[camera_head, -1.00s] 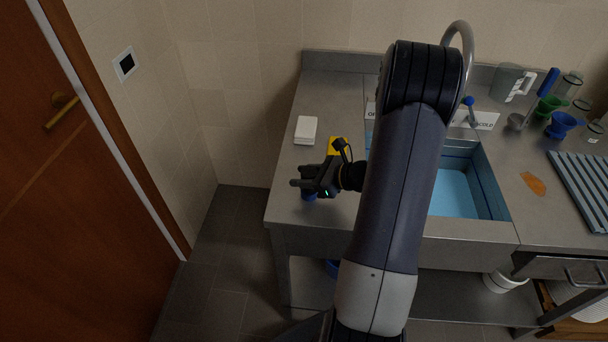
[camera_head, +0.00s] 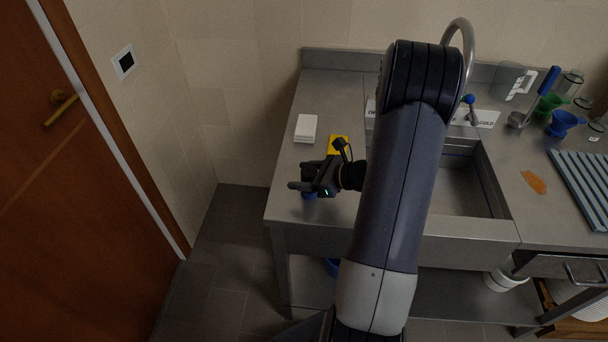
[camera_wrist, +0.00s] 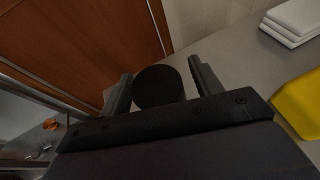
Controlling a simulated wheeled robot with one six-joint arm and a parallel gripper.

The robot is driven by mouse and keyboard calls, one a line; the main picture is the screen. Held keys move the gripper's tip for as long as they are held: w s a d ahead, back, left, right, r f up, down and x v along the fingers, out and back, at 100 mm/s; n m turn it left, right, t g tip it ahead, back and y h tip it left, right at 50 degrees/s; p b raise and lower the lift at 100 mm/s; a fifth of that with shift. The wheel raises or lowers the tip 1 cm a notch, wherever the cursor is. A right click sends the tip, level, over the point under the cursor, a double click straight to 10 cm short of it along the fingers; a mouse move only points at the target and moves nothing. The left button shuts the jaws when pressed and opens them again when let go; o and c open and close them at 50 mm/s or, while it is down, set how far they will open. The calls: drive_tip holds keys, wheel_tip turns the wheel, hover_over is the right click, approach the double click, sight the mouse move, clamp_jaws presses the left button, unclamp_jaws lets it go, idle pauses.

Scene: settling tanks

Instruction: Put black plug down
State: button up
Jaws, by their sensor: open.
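The black plug (camera_wrist: 158,90) shows in the wrist view as a dark round top between the two fingers of my gripper (camera_wrist: 163,74). The fingers are open, one on each side of it. Whether either finger touches it I cannot tell. In the head view my gripper (camera_head: 299,178) is low over the left part of the steel counter (camera_head: 285,205), near its front edge. A small blue thing (camera_head: 309,196) shows just under the gripper there; the plug's black top is not clearly visible in that view.
The sink basin (camera_head: 460,188) lies right of my arm, grey and without blue water. A yellow object (camera_head: 338,142) and a white block (camera_head: 306,128) lie behind the gripper. Funnels (camera_head: 562,123) and a striped blue rack (camera_head: 585,185) stand at the right. A door (camera_head: 70,190) is left.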

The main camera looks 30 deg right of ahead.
drive_tip(key=shift+r, duration=0.25)
drive_tip(key=b+v, duration=0.1)
drive_tip(key=v, duration=1.1)
drive_tip(key=shift+b, duration=0.4)
drive_tip(key=shift+f, duration=0.1)
drive_tip(key=p+x, duration=0.2)
drive_tip(key=x, duration=1)
drive_tip(key=shift+w+a+f, duration=0.1)
drive_tip(key=shift+a+f, duration=0.05)
drive_tip(key=shift+r, duration=0.6)
